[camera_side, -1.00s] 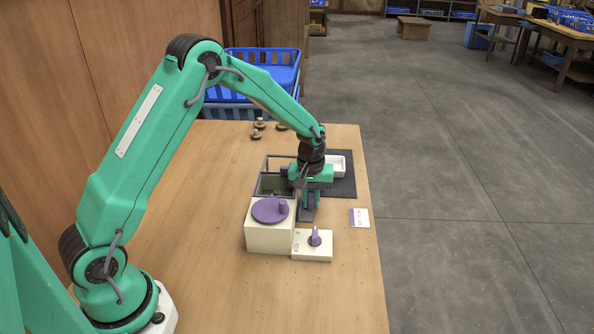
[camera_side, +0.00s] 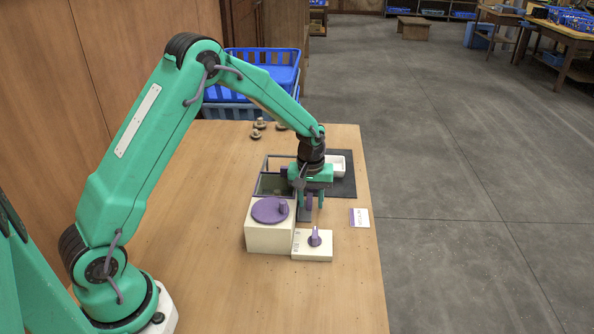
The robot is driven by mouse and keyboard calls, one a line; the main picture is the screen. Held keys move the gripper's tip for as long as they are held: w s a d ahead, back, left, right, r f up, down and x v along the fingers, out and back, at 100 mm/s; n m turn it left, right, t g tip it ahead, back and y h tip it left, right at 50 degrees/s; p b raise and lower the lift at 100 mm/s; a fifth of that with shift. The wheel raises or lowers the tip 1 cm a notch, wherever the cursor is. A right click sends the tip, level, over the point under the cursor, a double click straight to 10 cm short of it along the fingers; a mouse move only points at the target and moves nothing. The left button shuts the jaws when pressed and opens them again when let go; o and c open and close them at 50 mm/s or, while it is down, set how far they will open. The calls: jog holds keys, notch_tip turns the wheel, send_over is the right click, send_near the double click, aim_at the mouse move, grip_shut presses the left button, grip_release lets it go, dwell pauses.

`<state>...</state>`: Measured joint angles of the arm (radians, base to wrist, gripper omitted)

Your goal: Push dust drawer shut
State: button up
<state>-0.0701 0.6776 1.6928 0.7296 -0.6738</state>
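A grey drawer-like part (camera_side: 304,215), which looks like the dust drawer, sticks out on the right side of the cream machine box (camera_side: 270,238). A purple piece (camera_side: 309,201), perhaps its handle, shows above it. The gripper hides the back of the drawer and part of the frame behind, so how far out the drawer stands is unclear.
The box has a purple round lid (camera_side: 269,211). A small cream control box (camera_side: 312,252) with a purple knob (camera_side: 315,238) stands in front. A white tray (camera_side: 337,160) sits on a dark mat (camera_side: 346,187).

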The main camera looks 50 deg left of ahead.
jog(key=shift+s+a+r+n, duration=0.15)
jog(key=shift+s+a+r, duration=0.3)
jog(key=shift+r, duration=0.3)
jog(key=shift+s+a+r+n, duration=0.15)
jog(key=shift+s+a+r, duration=0.3)
jog(key=shift+r, duration=0.85)
jog(key=shift+c, duration=0.8)
jog(key=shift+r, duration=0.1)
jog(key=c, duration=0.5)
